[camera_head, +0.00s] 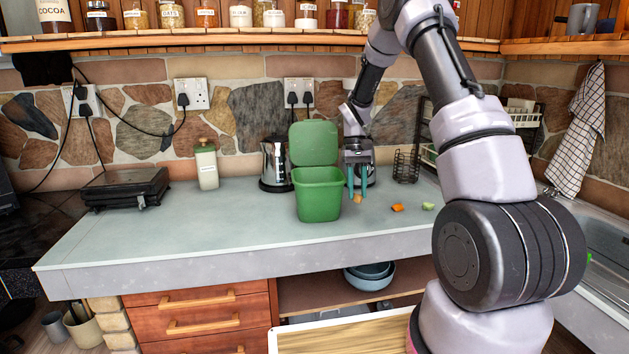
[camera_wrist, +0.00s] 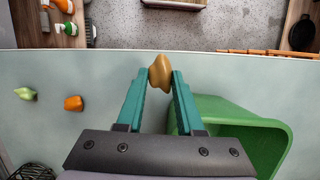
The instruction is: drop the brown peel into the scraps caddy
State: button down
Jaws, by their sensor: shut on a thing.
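My gripper (camera_wrist: 159,75) has teal fingers and is shut on the brown peel (camera_wrist: 160,73), a small tan-brown lump held at the fingertips in the wrist view. In the head view my gripper (camera_head: 357,195) is just right of the scraps caddy, pointing down, with the peel low between its fingers. The scraps caddy (camera_head: 319,200) is a green bin with its lid (camera_head: 313,143) raised at the back. Its open rim also shows in the wrist view (camera_wrist: 262,122), to the right of the fingers. The peel is outside the caddy, beside it.
An orange scrap (camera_head: 397,207) and a pale green scrap (camera_head: 428,206) lie on the worktop to the right. A kettle (camera_head: 274,165) stands behind the caddy. A wire rack (camera_head: 406,166) stands back right.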

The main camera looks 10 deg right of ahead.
aim_at(320, 223)
jog(key=j+u, duration=0.25)
jog(key=i+j+z, duration=0.1)
jog(key=j, duration=0.25)
jog(key=i+j, duration=0.15)
jog(key=j, duration=0.25)
jog(key=i+j+z, duration=0.15)
jog(key=j, duration=0.25)
